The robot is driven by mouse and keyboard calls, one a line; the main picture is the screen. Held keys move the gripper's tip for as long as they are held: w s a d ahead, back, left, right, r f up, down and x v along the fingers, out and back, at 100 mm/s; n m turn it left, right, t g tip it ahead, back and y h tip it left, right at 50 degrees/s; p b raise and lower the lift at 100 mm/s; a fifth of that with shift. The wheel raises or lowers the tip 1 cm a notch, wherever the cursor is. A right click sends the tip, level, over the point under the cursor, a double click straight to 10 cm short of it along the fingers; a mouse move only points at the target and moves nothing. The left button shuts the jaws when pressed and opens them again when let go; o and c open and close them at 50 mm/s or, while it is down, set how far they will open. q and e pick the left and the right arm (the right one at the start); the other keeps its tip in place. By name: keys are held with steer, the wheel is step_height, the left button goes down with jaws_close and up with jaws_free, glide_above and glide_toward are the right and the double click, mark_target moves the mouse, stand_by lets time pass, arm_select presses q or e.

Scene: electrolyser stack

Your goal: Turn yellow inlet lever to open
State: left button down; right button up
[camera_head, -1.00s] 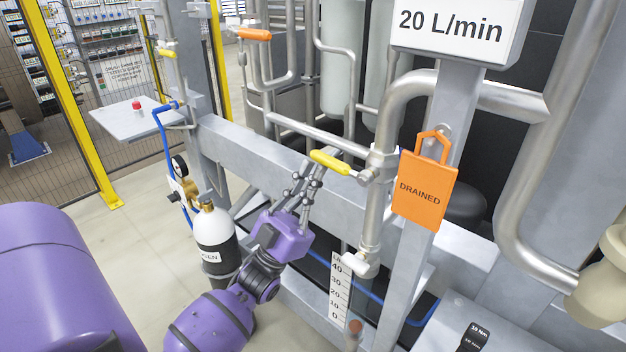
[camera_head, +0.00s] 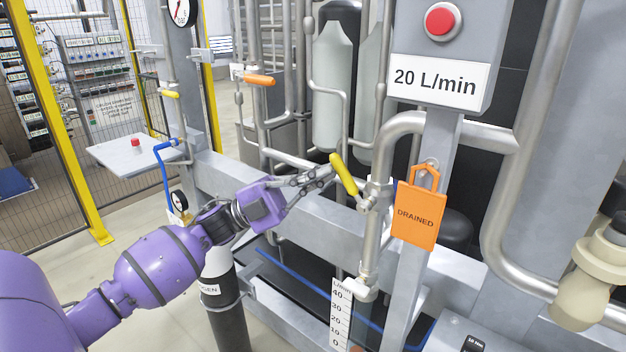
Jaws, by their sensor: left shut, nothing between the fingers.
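The yellow inlet lever (camera_head: 344,175) sits on a valve of the vertical metal pipe in the middle of the head view. It slants steeply, with its free end at upper left and its pivot at lower right. My left gripper (camera_head: 328,177) reaches in from the left, and its fingertips are at the left side of the lever, close to or touching it. The fingers are shut with nothing between them. Exact contact cannot be told. My right gripper is out of view.
An orange DRAINED tag (camera_head: 415,213) hangs right of the lever. Above it are a 20 L/min sign (camera_head: 435,85) and a red button (camera_head: 440,19). An orange lever (camera_head: 259,80) is farther back. A gas cylinder (camera_head: 226,305) stands below my left arm.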

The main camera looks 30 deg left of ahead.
mark_target(343, 165)
arm_select(q)
steer(key=d+r+m+g+y+p, duration=0.1)
steer(key=m, duration=0.1)
steer(key=d+r+m+g+y+p, duration=0.1)
steer(key=r+g, duration=0.1)
steer(key=shift+s+d+r+m+p, duration=0.1)
steer(key=shift+d+m+p, duration=0.1)
steer(key=shift+m+p, duration=0.2)
steer(key=shift+d+r+p, duration=0.2)
steer(key=shift+d+p, duration=0.25)
steer(key=shift+d, duration=0.55)
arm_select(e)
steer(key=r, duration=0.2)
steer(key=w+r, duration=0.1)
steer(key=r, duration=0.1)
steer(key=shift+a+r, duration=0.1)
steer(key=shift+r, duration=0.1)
arm_select(q)
steer(key=shift+s, duration=0.1)
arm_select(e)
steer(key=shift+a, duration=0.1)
